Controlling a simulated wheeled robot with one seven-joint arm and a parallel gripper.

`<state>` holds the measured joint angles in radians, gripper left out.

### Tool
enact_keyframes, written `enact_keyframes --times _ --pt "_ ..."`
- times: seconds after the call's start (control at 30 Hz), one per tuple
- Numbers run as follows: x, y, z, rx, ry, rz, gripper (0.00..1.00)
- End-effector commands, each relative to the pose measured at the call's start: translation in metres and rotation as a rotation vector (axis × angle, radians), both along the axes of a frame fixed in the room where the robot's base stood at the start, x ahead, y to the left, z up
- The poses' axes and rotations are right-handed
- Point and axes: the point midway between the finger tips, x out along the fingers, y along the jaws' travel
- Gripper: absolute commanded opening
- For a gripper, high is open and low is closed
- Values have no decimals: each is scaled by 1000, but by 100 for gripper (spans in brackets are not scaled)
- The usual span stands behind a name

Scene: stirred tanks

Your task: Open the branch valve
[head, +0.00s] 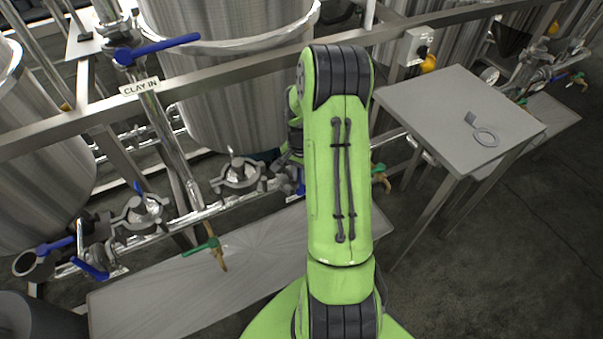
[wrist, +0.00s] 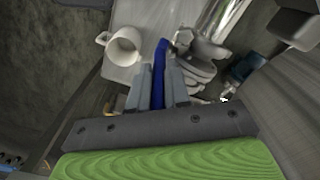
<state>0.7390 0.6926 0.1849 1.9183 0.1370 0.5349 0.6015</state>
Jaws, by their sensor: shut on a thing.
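In the wrist view, my gripper (wrist: 157,70) is shut on a long blue valve handle (wrist: 159,58), with a grey finger on either side. The handle's far end meets a metal valve body or clamp (wrist: 200,62) beside a shiny pipe. In the head view, my green arm hides the gripper and most of this handle; a small bit of blue (head: 300,186) shows at the arm's left edge. I cannot tell from these frames how far the valve is turned.
A white mug (wrist: 124,46) stands left of the handle. Other blue levers (head: 160,48) and a green-handled tap (head: 203,246) sit on pipes at left. A steel tank (head: 225,95) and rail (head: 240,71) are behind.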

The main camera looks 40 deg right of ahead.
Motion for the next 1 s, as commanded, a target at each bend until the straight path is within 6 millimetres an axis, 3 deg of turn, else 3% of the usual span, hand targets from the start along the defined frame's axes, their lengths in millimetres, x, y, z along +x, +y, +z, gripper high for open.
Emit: enact_keyframes --times 0.27,0.7,1.0 --pt "1 2 0 -11 4 2 0" --pt "9 31 -9 -341 103 7 0" --pt "10 34 -7 -391 115 0 0"
